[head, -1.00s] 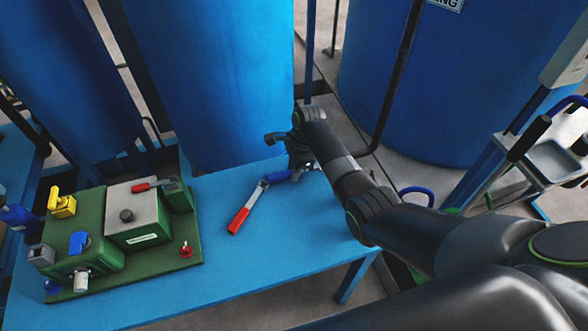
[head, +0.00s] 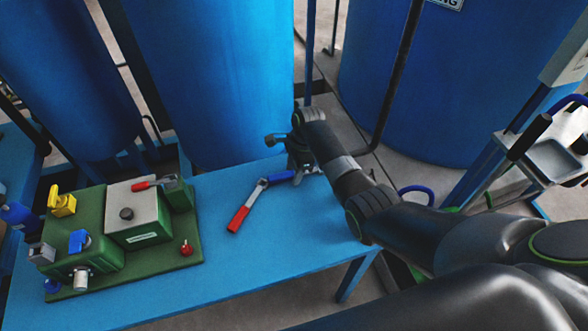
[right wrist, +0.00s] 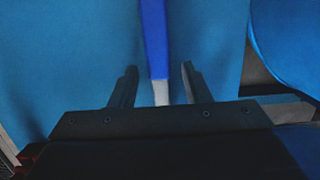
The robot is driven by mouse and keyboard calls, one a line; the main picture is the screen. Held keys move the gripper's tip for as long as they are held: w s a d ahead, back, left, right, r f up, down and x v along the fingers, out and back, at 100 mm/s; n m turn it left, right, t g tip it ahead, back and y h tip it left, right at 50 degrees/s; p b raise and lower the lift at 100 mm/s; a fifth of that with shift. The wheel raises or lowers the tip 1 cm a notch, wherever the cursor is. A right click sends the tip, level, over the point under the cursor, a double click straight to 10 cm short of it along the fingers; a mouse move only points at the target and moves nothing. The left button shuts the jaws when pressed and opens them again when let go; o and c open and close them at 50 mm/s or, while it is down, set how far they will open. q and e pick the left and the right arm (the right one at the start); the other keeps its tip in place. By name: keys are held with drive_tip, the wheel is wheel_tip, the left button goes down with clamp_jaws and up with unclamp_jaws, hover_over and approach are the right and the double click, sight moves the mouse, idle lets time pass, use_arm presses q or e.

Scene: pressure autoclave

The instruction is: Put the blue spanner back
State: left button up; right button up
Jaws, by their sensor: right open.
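The blue spanner (head: 280,177) lies on the blue table near its back edge, with its metal end under my right gripper. My right gripper (head: 288,152) is just above that end, with its jaws apart. In the right wrist view, the blue handle (right wrist: 155,40) runs down between the two open fingers (right wrist: 158,88), and a bit of bare metal (right wrist: 161,93) shows between them. I cannot tell whether a finger touches it. A red-handled spanner (head: 239,216) lies just left of it, its metal end close to the blue handle. My left gripper is out of view.
A green unit (head: 150,272) with yellow, blue and red valve handles stands on the left of the blue table (head: 250,270). Large blue tanks (head: 215,80) stand close behind. A grey tray on a stand (head: 553,158) is at the far right. The table's front middle is clear.

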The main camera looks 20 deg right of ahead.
drive_tip(key=shift+r, duration=0.1)
wheel_tip(320, 180, up, 13)
drive_tip(key=d+p, duration=0.1)
drive_tip(key=d, duration=0.1)
drive_tip(key=shift+d, duration=0.15)
idle(0.5)
